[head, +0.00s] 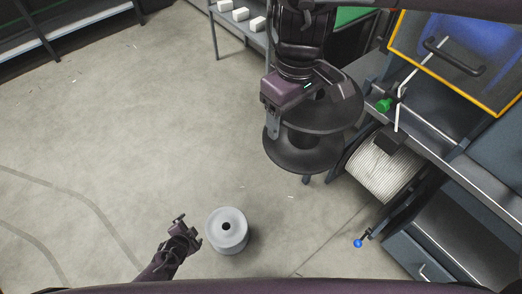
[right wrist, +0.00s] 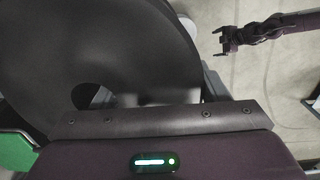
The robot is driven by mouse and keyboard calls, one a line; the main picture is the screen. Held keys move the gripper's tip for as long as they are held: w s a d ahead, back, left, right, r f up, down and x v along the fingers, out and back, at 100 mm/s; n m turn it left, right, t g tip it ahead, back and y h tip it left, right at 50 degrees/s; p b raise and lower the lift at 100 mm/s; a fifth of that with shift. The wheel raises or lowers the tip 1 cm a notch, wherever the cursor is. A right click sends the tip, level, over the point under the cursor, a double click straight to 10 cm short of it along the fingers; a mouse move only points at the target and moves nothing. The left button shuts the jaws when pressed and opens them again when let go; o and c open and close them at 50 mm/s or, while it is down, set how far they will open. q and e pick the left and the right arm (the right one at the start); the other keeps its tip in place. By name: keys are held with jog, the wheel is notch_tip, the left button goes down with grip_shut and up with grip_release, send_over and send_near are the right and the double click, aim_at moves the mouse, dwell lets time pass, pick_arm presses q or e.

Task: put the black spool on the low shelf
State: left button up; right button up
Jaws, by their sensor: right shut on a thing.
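The black spool (head: 312,150) hangs in the air at the right of centre in the head view, with two wide round flanges. My right gripper (head: 300,98) is shut on it from above, at its upper flange. In the right wrist view the spool's dark flange (right wrist: 110,45) fills the upper left, with a round hole near the jaw bar. My left gripper (head: 185,232) is low in the head view, open and empty; it also shows in the right wrist view (right wrist: 225,40). I cannot tell for sure which surface is the low shelf; a grey rack (head: 213,30) stands at the top.
A grey-white spool (head: 228,232) stands on the floor beside my left gripper. A machine with a white-wound reel (head: 382,168), a blue-knobbed lever (head: 358,243) and an orange-framed cover (head: 456,103) fills the right. White blocks (head: 240,14) sit on the rack. The left floor is clear.

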pick_arm(q)
jog(key=w+d+r+m+t+h, duration=0.1)
jog(key=w+d+r+m+t, duration=0.2)
jog(key=w+r, duration=0.45)
jog(key=w+d+r+m+t+h, duration=0.1)
jog(key=w+d+r+m, duration=0.1)
jog(key=w+r+m, duration=0.5)
jog(key=w+d+r+m+t+h, duration=0.1)
jog(key=w+d+r+m+h, duration=0.15)
jog(key=r, duration=0.45)
jog(key=w+d+r+m+t+h, duration=0.1)
jog(key=d+r+m+t, duration=0.1)
jog(key=d+r+m, duration=0.3)
jog(key=s+d+r+m+h, duration=0.2)
jog(key=d+r+m, duration=0.1)
jog(key=r, duration=0.4)
jog(key=s+d+r+m+h, duration=0.2)
jog(key=d+r+m, duration=0.1)
jog(key=r, duration=0.4)
jog(key=m+g+h, duration=0.3)
jog(key=m+h, duration=0.2)
jog(key=m, duration=0.7)
send_near(310, 141)
notch_tip(310, 141, up, 2)
jog(key=w+a, duration=0.2)
jog(key=x, duration=1.1)
jog(key=shift+d+f, duration=0.15)
jog(key=shift+d, duration=0.05)
